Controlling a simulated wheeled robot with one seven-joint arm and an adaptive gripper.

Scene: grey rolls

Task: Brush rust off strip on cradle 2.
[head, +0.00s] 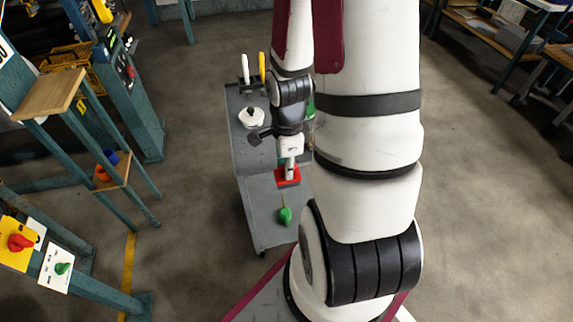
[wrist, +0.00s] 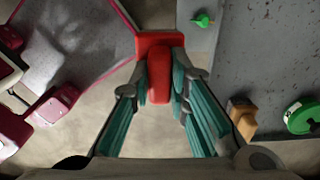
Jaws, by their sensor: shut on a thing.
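My gripper (wrist: 163,85) is shut on the handle of a red tool (wrist: 160,58), whose wide red head sticks out beyond the fingertips. The tool could be the brush, but no bristles show. In the head view my gripper (head: 289,166) points down and holds the red tool (head: 287,178) over the near part of a grey cart. How far above the cart it is, I cannot tell. I cannot make out a rusty strip or a cradle marked 2 in either view; my arm hides part of the cart.
The grey cart (head: 262,205) carries a green-headed item (head: 285,215) and a white lidded pot (head: 251,117). The wrist view shows a tan block (wrist: 242,117) and a green ring-shaped thing (wrist: 302,117). Teal stands and a yellow panel (head: 17,243) stand left.

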